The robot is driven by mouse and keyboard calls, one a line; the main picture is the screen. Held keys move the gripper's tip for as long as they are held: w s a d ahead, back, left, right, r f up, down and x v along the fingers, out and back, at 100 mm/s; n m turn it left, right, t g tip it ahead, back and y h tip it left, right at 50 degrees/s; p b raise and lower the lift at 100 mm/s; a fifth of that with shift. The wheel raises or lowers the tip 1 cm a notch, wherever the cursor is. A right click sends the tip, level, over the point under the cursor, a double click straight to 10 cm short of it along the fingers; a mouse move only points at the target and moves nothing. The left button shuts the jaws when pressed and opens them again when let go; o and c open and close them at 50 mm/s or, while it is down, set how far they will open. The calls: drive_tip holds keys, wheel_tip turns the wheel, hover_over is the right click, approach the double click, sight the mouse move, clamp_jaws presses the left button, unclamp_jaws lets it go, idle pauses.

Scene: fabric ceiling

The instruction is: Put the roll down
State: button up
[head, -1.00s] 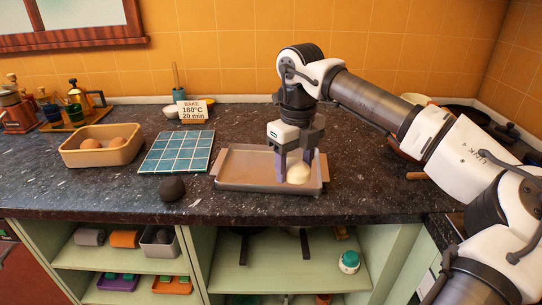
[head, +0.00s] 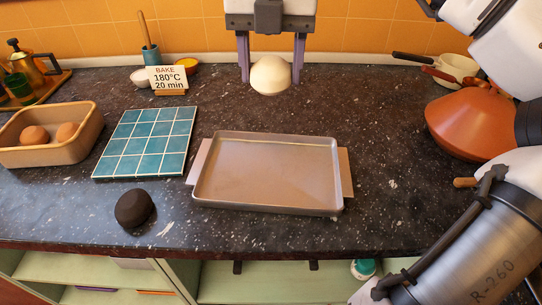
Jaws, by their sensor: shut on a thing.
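A pale cream roll (head: 270,75) is held between the two purple fingers of my gripper (head: 270,70) at the top middle of the head view. My gripper is shut on it. The roll appears raised, beyond the far edge of the baking tray; its exact height above the counter is hard to tell. The metal baking tray (head: 265,202) lies empty on the dark counter. A blue tiled board (head: 148,143) lies bare to the left of the tray.
A tan bin (head: 50,152) with two brown rolls (head: 52,134) stands at the left. A dark round lump (head: 134,208) lies near the front edge. A card (head: 168,79) reads "BAKE 180°C 20 min". An orange-brown lidded pot (head: 472,125) stands at the right. The counter (head: 385,165) right of the tray is clear.

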sight(271, 173)
wheel_tip(271, 173, down, 20)
drive_tip(key=shift+s+r+p, duration=0.1)
drive_tip(key=shift+r+p, duration=0.15)
drive_tip(key=shift+p, duration=0.25)
drive_tip(key=shift+f, duration=0.1)
drive_tip(key=shift+f+b, duration=0.15)
drive_tip(key=shift+b, duration=0.15)
drive_tip(key=o, duration=1)
drive_tip(key=shift+r+p, duration=0.4)
drive_tip(key=shift+p, duration=0.05)
wheel_tip(271, 173, up, 12)
drive_tip(key=shift+f+b, duration=0.15)
drive_tip(key=shift+b, duration=0.65)
